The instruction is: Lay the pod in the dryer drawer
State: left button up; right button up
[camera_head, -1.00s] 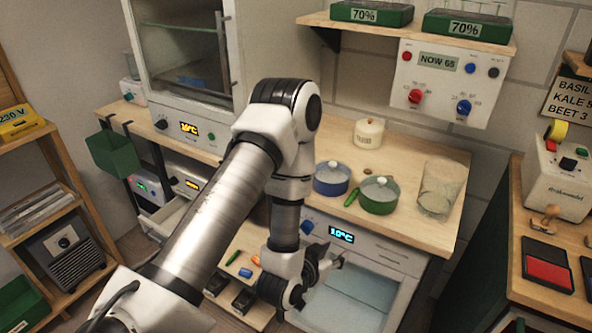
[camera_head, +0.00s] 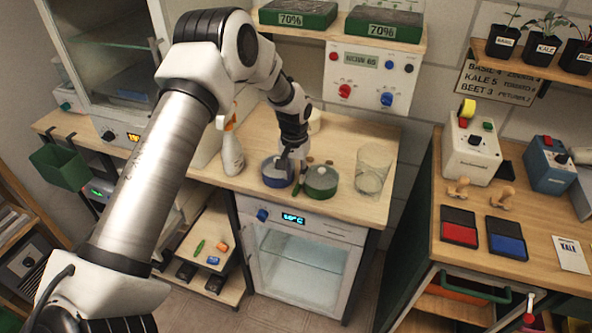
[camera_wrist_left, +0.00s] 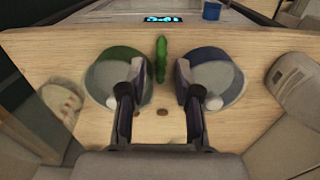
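The green pod (camera_wrist_left: 161,60) lies on the wooden counter between the two lidded pots in the left wrist view. In the head view the pod (camera_head: 298,204) shows as a thin green strip beside the green pot. My left gripper (camera_wrist_left: 159,78) is open and empty, pointing down over the counter, with one finger on either side of the pod's line. In the head view the left gripper (camera_head: 291,168) is between the pots and partly hidden. The dryer drawer (camera_head: 178,222) seems to be the pale open drawer under the counter, partly hidden by my arm.
The blue pot (camera_head: 277,178) and green pot (camera_head: 320,186) stand close to the gripper on both sides. A glass beaker (camera_head: 373,170) is to the right. A white spray bottle (camera_head: 231,152) is to the left. A small brown disc (camera_wrist_left: 162,112) lies on the counter.

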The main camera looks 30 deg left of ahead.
aim_at(296, 190)
pick_arm(q)
jog(key=shift+w+a+r, duration=0.2)
jog(key=shift+r, duration=0.05)
jog(key=f+p, duration=0.1)
jog(key=f, duration=0.1)
jog(key=f+p, duration=0.1)
jog(key=f, duration=0.2)
jog(key=f+p, duration=0.1)
jog(key=f, duration=0.1)
jog(key=shift+w+f, duration=0.2)
jog(key=shift+w, duration=0.1)
jog(key=shift+f, duration=0.2)
jog(key=c, duration=0.6)
jog(key=shift+w+r, duration=0.1)
jog(key=shift+r, duration=0.05)
